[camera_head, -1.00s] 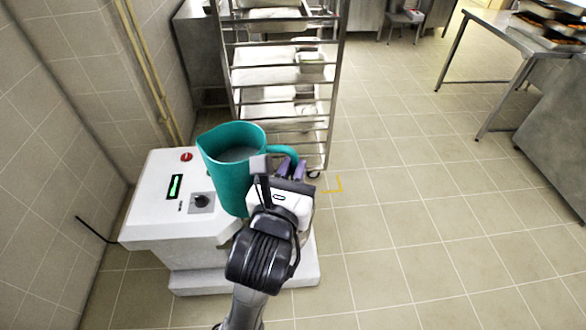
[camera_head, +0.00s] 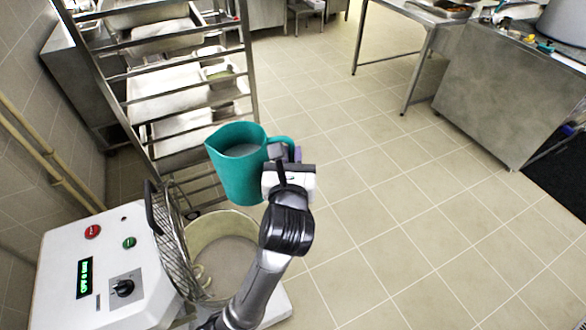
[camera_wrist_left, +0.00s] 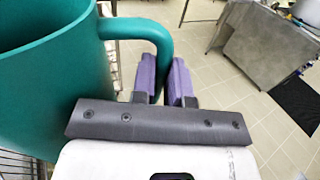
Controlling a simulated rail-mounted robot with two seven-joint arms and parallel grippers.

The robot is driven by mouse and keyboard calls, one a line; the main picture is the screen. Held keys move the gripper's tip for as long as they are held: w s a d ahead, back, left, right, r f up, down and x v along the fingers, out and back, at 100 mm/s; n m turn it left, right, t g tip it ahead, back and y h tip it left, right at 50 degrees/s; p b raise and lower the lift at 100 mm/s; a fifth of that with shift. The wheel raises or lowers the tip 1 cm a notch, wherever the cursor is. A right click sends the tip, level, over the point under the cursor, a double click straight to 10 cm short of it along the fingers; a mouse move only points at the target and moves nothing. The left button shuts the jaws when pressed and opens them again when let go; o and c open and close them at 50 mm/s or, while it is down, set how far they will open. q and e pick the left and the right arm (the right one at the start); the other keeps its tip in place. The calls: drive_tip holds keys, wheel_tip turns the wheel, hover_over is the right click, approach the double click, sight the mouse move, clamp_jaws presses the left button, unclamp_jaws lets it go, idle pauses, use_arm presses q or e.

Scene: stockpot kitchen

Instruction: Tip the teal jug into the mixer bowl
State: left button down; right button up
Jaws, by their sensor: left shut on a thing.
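The teal jug (camera_head: 238,180) is upright in the head view, with pale contents showing inside it. My left gripper (camera_head: 284,153) is shut on the jug's handle. In the left wrist view the purple fingers (camera_wrist_left: 165,82) of the gripper are at the handle (camera_wrist_left: 142,30), and the jug body (camera_wrist_left: 50,80) fills the left side. The mixer bowl (camera_head: 228,222) is a wide, light bowl below the jug, with a hook inside and pale contents at the bottom. The jug is above the bowl's far side. My left arm hides part of the bowl's right side.
The white mixer housing (camera_head: 75,255) has buttons, a green display and a dial. A wire guard (camera_head: 170,235) stands raised at the bowl's left. A metal tray rack (camera_head: 250,75) is behind. A steel counter (camera_head: 490,100) stands at the right. The tiled floor (camera_head: 400,210) is clear.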

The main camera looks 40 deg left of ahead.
use_arm(q)
drive_tip(key=w+a+f+n+g+y+b, duration=0.1)
drive_tip(key=a+f+b, duration=0.4)
drive_tip(key=f, duration=0.8)
drive_tip(key=w+a+f+n+g+y+b, duration=0.2)
drive_tip(key=a+f+n+g+y+b, duration=0.2)
drive_tip(key=a+f, duration=0.5)
drive_tip(key=w+a+f+n+g+y+b, duration=0.2)
drive_tip(key=a+f+b, duration=0.5)
drive_tip(key=f, duration=1.1)
drive_tip(key=n+g, duration=0.1)
drive_tip(key=g, duration=0.1)
drive_tip(key=shift+w+a+g, duration=0.2)
drive_tip(key=shift+a+g, duration=0.05)
drive_tip(key=shift+g, duration=0.15)
drive_tip(key=shift+f, duration=0.1)
